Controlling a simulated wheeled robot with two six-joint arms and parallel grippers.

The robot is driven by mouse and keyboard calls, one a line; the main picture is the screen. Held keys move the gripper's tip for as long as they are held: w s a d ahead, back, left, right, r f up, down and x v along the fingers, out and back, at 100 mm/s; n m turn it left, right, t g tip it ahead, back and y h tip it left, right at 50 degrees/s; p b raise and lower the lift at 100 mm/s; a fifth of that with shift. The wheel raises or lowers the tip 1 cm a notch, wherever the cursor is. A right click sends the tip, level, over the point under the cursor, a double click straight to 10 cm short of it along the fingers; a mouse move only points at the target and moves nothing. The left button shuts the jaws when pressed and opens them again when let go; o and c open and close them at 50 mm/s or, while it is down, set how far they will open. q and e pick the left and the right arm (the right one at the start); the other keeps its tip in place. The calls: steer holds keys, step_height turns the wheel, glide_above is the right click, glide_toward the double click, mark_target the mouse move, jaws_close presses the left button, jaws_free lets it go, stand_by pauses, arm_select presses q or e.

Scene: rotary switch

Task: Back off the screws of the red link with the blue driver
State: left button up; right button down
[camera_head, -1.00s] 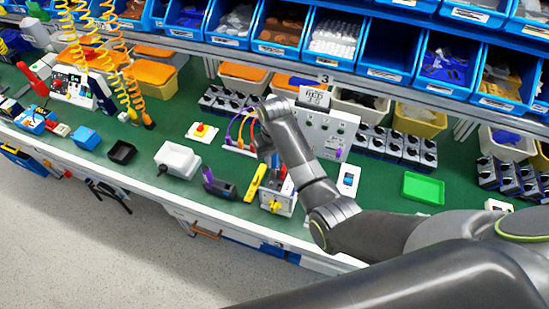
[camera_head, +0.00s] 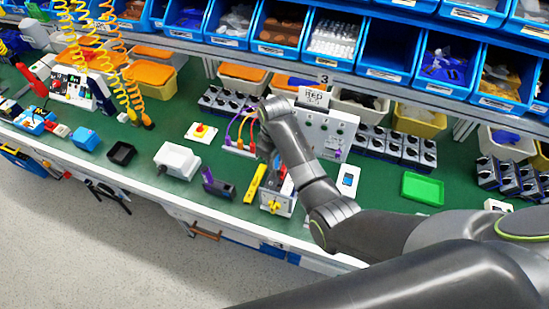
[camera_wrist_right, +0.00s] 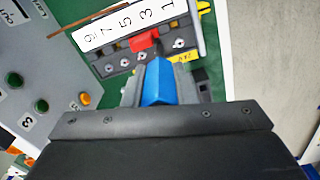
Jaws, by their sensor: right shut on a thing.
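The red link (camera_wrist_right: 145,40) lies across the terminal block (camera_wrist_right: 110,68), beside a white strip numbered 1 to 9 (camera_wrist_right: 125,22). Round screw heads sit along the block near the link. My right gripper (camera_wrist_right: 160,88) is shut on the blue driver (camera_wrist_right: 157,82), which points at the block close to the link. I cannot tell whether its tip touches a screw. In the head view my right gripper (camera_head: 268,152) is over the front of the bench, largely hidden by its own wrist. My left gripper is not in view.
A grey panel with green buttons (camera_head: 330,130) stands just behind the right arm. A box with a yellow knob (camera_head: 276,205) and a yellow bar (camera_head: 255,183) are in front. A white box (camera_head: 178,159) stands to the left. A green tray (camera_head: 423,188) lies to the right.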

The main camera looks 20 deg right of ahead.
steer(key=shift+n, duration=0.6)
steer(key=n, duration=0.3)
steer(key=shift+n, duration=0.8)
steer(key=n, duration=0.3)
steer(key=shift+n, duration=0.8)
